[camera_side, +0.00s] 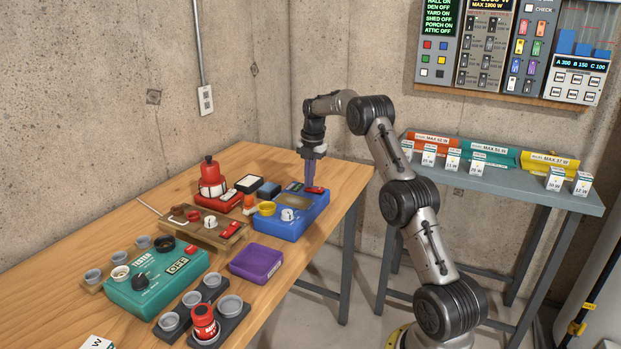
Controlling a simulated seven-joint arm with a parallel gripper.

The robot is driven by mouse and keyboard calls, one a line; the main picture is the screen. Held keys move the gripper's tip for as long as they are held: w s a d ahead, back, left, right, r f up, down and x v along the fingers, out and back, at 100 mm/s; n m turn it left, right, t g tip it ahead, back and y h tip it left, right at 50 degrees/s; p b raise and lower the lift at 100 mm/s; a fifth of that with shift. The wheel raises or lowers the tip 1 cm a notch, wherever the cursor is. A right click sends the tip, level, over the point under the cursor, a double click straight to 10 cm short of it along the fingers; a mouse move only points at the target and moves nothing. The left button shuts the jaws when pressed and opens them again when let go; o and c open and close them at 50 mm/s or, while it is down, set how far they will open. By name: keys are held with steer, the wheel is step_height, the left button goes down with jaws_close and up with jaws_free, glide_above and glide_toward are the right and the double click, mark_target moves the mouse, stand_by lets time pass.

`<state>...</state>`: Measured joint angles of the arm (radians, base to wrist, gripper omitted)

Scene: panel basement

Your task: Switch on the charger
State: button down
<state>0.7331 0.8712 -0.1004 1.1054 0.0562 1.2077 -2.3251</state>
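A blue device (297,222) sits at the back right of the wooden table. It has a small dark display, a white knob (288,215), a brownish panel and a red switch-like part (315,190) at its far right corner. No label on it is readable, so I cannot tell for sure that it is the charger. My gripper (310,183) points straight down at the far end of the blue device, just beside the red part. Its fingers look close together, but their gap and any contact with the red part are too small to tell.
A red device (217,200), a wooden-based board (205,228), a purple box (256,263) and a teal tester (157,285) reading OFF crowd the table. Grey cups (230,306) stand in front. A grey shelf (520,185) with boxes stands right; wall panels (490,50) hang above.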

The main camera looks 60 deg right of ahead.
steer(key=shift+s, duration=0.25)
steer(key=shift+s+r, duration=0.25)
steer(key=shift+s, duration=0.35)
step_height(320, 180, up, 14)
steer(key=w, duration=0.2)
steer(key=shift+f, duration=0.15)
stand_by(0.4)
stand_by(0.4)
